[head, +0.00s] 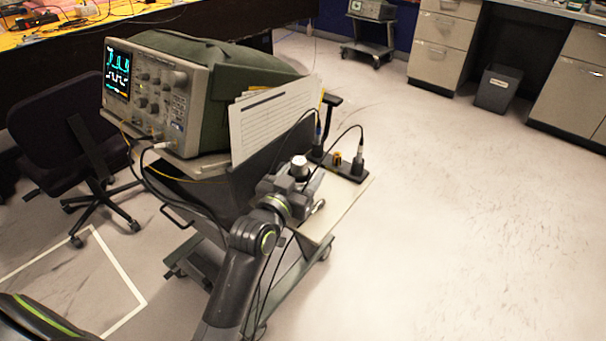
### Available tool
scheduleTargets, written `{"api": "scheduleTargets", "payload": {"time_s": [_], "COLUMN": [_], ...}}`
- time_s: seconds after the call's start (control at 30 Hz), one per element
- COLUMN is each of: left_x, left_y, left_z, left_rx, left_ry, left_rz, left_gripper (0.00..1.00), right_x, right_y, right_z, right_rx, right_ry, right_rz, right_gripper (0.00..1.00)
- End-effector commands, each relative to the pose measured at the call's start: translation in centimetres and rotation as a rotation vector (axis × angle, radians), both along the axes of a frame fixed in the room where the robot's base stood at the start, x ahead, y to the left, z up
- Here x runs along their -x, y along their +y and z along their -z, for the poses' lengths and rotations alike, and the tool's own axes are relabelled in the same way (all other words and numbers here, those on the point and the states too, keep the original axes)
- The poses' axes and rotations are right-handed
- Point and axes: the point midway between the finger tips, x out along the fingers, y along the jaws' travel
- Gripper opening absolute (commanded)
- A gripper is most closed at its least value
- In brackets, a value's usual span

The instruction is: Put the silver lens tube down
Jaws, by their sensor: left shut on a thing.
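The silver lens tube (299,166) is a short, pale cylinder that shows just above my left gripper (299,181). My left gripper is shut on it, over the top of the cart (345,197). The gripper body hides the lower part of the tube, so I cannot tell whether it touches the cart top. A dark rail (346,173) with cabled posts lies on the cart just beyond the gripper. My right gripper is not in view.
An oscilloscope (180,105) stands on the cart's left part, with paper sheets (272,122) leaning by it. A small brass piece (337,158) sits between the cabled posts. Bare cart top shows right of my gripper. A chair (65,130) stands left; the right floor is clear.

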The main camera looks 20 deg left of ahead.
Motion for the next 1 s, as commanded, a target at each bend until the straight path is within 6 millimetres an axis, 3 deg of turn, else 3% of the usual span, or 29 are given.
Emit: {"api": "scheduleTargets", "payload": {"time_s": [0.2,0.23,0.4,0.8,1.0], "left_x": [0.0,0.0,0.0,0.1,3.5], "left_y": [0.0,0.0,0.0,0.0,0.5], "left_z": [0.2,0.3,0.2,-0.2,0.0], "left_rx": [0.000,0.001,0.000,0.000,0.002], "left_ry": [-0.003,0.000,0.000,-0.001,0.001], "left_rz": [0.000,0.000,0.000,0.000,-0.001], "left_gripper": [0.26,0.56,0.77,0.77,0.77], "right_x": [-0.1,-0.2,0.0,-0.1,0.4], "right_y": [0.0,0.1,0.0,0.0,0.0], "right_z": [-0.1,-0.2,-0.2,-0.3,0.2], "right_rx": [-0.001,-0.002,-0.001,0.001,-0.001], "right_ry": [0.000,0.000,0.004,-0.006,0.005], "right_rz": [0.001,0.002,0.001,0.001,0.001], "right_gripper": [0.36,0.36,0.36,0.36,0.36]}}
